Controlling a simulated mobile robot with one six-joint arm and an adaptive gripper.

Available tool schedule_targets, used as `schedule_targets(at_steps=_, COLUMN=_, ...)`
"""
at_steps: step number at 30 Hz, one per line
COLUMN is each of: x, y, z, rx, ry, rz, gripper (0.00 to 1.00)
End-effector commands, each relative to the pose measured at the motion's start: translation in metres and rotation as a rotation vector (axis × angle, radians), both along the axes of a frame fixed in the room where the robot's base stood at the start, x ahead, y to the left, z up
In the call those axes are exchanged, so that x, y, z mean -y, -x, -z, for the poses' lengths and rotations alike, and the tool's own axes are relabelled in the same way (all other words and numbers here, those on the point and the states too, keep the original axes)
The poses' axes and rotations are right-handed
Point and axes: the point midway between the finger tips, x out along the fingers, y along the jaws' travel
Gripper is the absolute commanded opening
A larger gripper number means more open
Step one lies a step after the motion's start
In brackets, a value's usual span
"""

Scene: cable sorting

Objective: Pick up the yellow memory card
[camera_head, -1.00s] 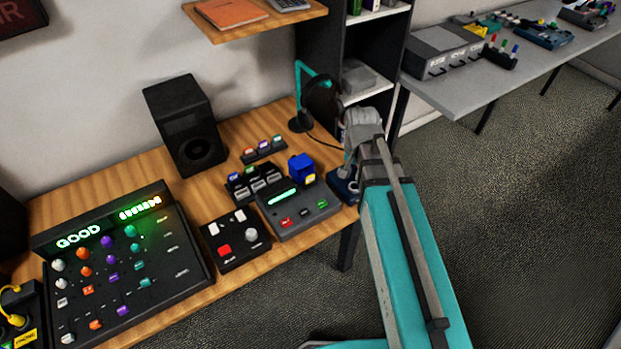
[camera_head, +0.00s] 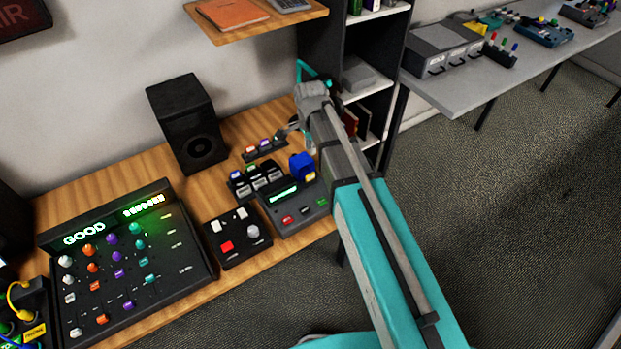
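I cannot make out a separate yellow memory card. A small rack (camera_head: 264,152) on the wooden desk holds upright pieces with coloured tops, too small to identify surely. A blue block (camera_head: 301,163) with a small yellow patch (camera_head: 310,175) sits on the back right of a dark device (camera_head: 296,208) with a green lit display. My gripper (camera_head: 288,132) is at the rack's right end, behind the blue block. It is small and partly hidden by my wrist, so its opening and any contact with the rack are unclear.
A black speaker (camera_head: 188,122) stands left of the rack. A slotted holder (camera_head: 256,180) and a button box (camera_head: 237,238) sit in front. A large mixer panel (camera_head: 130,262) fills the desk's left. A shelf unit (camera_head: 366,78) stands behind my arm. A grey table (camera_head: 470,90) is back right.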

Motion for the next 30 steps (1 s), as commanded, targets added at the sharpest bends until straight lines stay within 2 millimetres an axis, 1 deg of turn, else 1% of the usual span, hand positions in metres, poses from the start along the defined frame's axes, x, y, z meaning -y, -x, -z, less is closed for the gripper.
schedule_targets(at_steps=8, x=0.001, y=0.000, z=0.007, rx=0.000, ry=0.000, rz=0.000, gripper=0.23)
schedule_targets(at_steps=30, x=0.002, y=-0.001, z=0.062, rx=0.000, ry=0.000, rz=0.001, gripper=0.23)
